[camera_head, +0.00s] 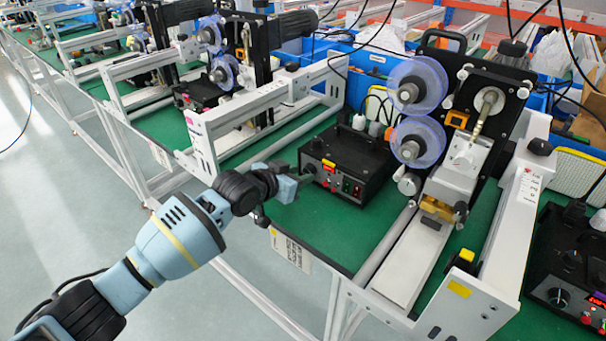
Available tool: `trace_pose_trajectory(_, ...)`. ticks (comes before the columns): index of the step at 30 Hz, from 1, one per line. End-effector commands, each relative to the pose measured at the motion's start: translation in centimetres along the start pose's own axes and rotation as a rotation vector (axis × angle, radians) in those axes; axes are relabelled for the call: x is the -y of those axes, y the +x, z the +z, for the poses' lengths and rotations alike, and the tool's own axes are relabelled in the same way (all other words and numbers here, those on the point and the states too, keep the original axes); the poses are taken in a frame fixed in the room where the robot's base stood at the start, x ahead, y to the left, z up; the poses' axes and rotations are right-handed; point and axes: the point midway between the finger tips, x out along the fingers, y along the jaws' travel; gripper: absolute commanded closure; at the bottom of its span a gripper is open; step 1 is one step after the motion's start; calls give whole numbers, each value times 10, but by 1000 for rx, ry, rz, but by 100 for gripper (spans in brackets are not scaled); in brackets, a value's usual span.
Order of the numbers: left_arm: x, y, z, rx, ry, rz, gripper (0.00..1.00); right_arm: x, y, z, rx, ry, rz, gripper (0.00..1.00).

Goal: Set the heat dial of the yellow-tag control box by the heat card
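A black control box (352,152) stands on the green bench top in the middle. A small orange-yellow tag (328,163) and red and green lit controls show on its front panel. My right gripper is not in view.
A machine with blue-purple reels (418,86) stands right of the box, with a white frame rail (510,220) beyond it. Cables hang behind. Green bench top (335,222) is clear before the box.

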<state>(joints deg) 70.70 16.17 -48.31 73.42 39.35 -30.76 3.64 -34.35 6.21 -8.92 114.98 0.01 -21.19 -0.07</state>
Motion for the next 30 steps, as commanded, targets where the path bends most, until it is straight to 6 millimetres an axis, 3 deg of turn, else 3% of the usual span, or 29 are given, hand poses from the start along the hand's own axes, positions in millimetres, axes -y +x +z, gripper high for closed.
trace_pose_trajectory(6,0,19,1,1,-2,1,65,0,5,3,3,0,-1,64)
trace_pose_trajectory(18,0,24,-1,-2,1,0,65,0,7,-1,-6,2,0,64)
trace_pose_trajectory(26,0,24,0,-1,0,0,96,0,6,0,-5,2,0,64)
trace_pose_trajectory(30,0,24,-1,-1,5,-2,97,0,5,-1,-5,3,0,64)
